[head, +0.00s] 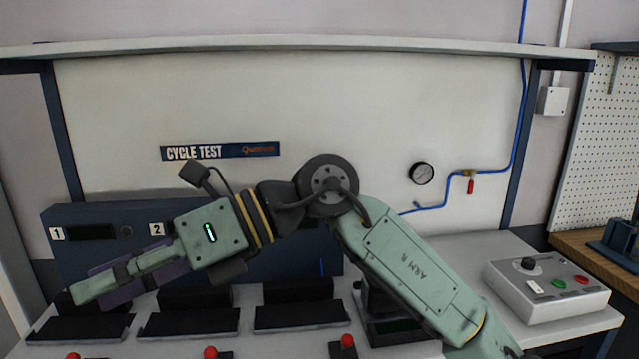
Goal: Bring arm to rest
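My arm (410,270) reaches up from the lower right, bends at a dark round joint in the middle and points down to the left. My gripper (85,292) is at the lower left, above the bench and in front of the blue test panel. Its green fingers show from the side, and I cannot tell whether they are apart or closed. A purple part (120,285) shows behind the fingers; I cannot tell whether it is held or belongs to something else.
A blue panel (75,215) numbered 1 and 2 stands behind several black cradles (190,325) with red knobs (210,352) in front. A grey control box (545,285) sits on the bench at right. A gauge (422,173) and blue air line with red valve handle (471,186) are on the back wall.

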